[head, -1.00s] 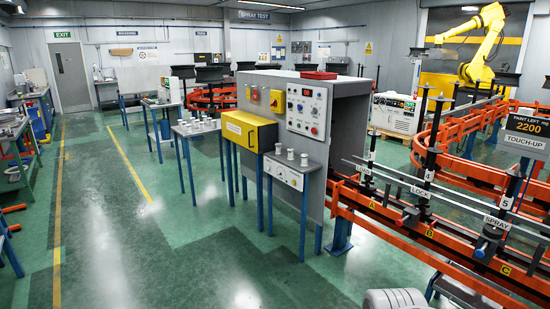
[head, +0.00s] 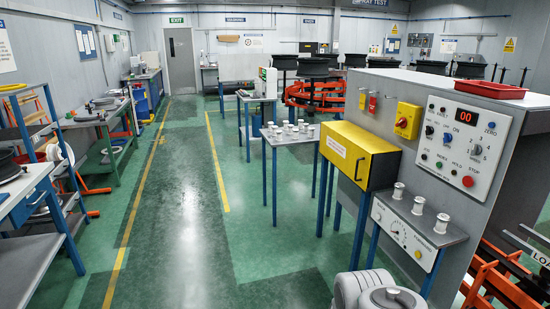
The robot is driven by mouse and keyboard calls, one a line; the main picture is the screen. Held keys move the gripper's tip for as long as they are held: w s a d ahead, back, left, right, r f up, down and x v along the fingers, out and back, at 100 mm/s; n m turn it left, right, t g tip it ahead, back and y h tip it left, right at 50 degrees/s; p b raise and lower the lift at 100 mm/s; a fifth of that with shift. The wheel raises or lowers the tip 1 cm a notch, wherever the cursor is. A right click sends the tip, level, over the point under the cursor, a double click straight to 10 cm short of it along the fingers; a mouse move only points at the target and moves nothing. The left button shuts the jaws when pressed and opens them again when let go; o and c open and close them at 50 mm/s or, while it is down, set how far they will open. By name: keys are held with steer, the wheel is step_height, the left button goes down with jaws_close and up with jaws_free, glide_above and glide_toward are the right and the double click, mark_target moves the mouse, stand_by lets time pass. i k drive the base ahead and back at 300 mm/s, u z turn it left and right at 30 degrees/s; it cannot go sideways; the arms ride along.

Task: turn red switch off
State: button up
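A red switch knob (head: 403,123) sits on a square yellow box on the side of the grey cabinet (head: 440,82), at the right in the head view. The knob's setting is too small to read. A control panel (head: 464,147) to its right has a lit red display, several small knobs and buttons, and a round red stop button (head: 467,181). My gripper is not in view. Rounded grey-white parts at the bottom edge look like my own arm.
A yellow box (head: 350,152) on blue legs and a small table (head: 412,217) with white spools stand before the cabinet. A table (head: 287,138) with several spools stands behind. Benches line the left. The green floor (head: 190,235) between is clear.

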mark_target(403, 123)
steer(key=u, duration=0.15)
steer(key=i, duration=2.4)
